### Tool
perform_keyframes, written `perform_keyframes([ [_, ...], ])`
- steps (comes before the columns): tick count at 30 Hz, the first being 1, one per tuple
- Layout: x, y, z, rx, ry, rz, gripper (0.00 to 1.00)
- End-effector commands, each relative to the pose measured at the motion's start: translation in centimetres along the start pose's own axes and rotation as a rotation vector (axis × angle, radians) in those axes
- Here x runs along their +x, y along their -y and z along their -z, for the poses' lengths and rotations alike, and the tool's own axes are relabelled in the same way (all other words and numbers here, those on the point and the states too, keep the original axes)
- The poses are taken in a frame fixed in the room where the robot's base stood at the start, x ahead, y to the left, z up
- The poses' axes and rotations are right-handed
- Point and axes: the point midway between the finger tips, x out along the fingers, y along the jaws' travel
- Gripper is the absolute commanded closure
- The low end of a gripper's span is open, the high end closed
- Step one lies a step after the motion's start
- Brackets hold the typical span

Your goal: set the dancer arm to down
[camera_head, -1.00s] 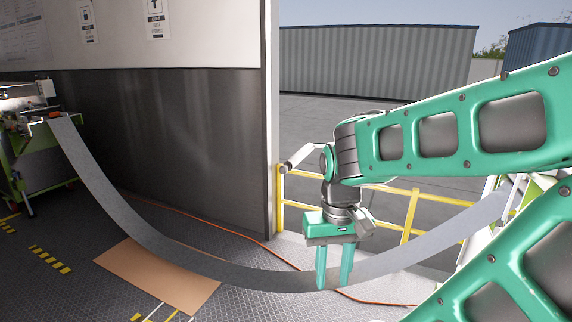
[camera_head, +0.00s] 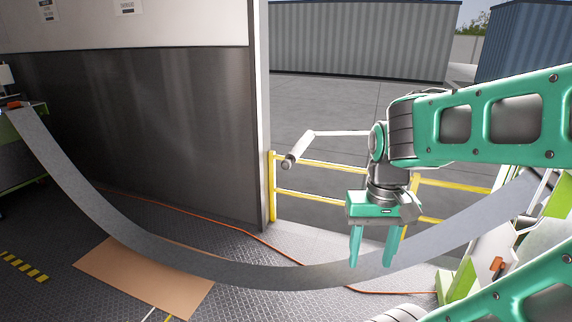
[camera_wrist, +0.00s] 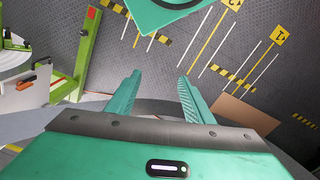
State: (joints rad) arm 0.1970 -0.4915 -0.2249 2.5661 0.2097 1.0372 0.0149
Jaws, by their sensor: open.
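A pale bent bar (camera_head: 340,133) with a grey cylinder at its left end shows beyond my wrist in the head view; it may be the dancer arm. Its right part is hidden behind my arm, so its pivot cannot be seen. My gripper (camera_head: 371,262) is open and empty, fingers pointing down. In the head view its fingers overlap the hanging grey strip (camera_head: 250,274); I cannot tell whether they touch. The wrist view shows the two spread fingers (camera_wrist: 157,95) with nothing between them.
A green-framed machine (camera_head: 462,278) with an orange-red handle (camera_head: 497,265) stands at right, partly behind my arm. Yellow rails (camera_head: 310,198) line the opening. A brown sheet (camera_head: 145,277) and an orange cable (camera_head: 220,225) lie on the floor.

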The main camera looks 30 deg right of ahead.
Motion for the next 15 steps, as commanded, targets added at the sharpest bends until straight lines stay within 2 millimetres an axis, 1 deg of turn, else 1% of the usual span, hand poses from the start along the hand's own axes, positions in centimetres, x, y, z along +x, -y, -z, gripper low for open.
perform_keyframes([
  [5, 1.9, -0.6, 4.5, 0.135, -0.021, -0.075, 0.53],
  [8, 3.4, -0.8, 7.7, 0.243, -0.064, -0.142, 0.53],
  [15, 6.4, -0.8, 15.0, 0.454, -0.246, -0.311, 0.53],
])
